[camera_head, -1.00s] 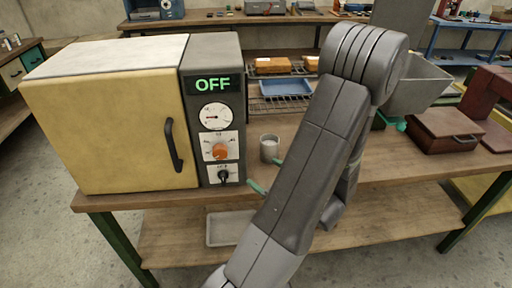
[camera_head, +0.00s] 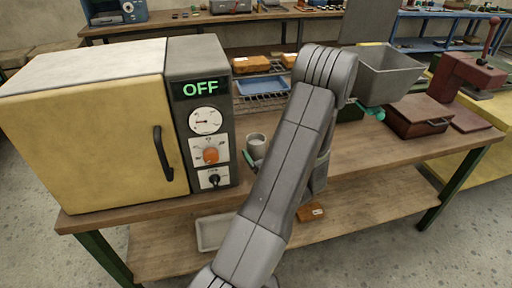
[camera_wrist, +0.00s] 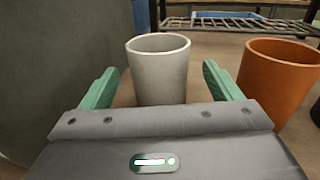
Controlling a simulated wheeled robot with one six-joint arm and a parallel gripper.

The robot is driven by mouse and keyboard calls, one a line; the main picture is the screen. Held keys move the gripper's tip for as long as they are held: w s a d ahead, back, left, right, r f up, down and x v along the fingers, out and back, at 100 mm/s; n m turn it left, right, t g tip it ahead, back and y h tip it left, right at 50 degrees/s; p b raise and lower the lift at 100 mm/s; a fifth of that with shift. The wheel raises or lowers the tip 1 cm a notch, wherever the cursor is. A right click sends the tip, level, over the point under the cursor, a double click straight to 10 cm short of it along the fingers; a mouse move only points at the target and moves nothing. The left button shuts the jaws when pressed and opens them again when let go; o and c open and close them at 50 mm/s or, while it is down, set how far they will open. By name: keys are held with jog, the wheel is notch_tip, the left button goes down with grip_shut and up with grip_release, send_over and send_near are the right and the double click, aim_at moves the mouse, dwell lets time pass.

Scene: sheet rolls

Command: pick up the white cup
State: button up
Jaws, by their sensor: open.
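The white cup (camera_head: 257,141) stands upright on the wooden table, just right of the oven's control panel in the head view. In the wrist view the cup (camera_wrist: 158,72) is straight ahead, its open rim up. My gripper (camera_wrist: 160,88) is open, with one green finger on each side of the cup's lower part as seen there. I cannot tell how far the cup sits between the fingers; no contact shows. In the head view a green finger shows beside the cup's base, and my arm hides the rest of the gripper.
An orange-brown cup (camera_wrist: 275,82) stands close to the right of my right finger. The yellow oven (camera_head: 95,142) with its grey panel (camera_head: 200,85) is close on the left. A wire rack (camera_head: 262,103) with a blue tray (camera_head: 263,86) is behind.

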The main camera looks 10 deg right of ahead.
jog(key=p+x, duration=0.1)
jog(key=x, duration=0.4)
jog(key=shift+w+f, duration=0.15)
jog(key=shift+f, duration=0.05)
jog(key=c, duration=1.1)
jog(key=shift+r, duration=0.1)
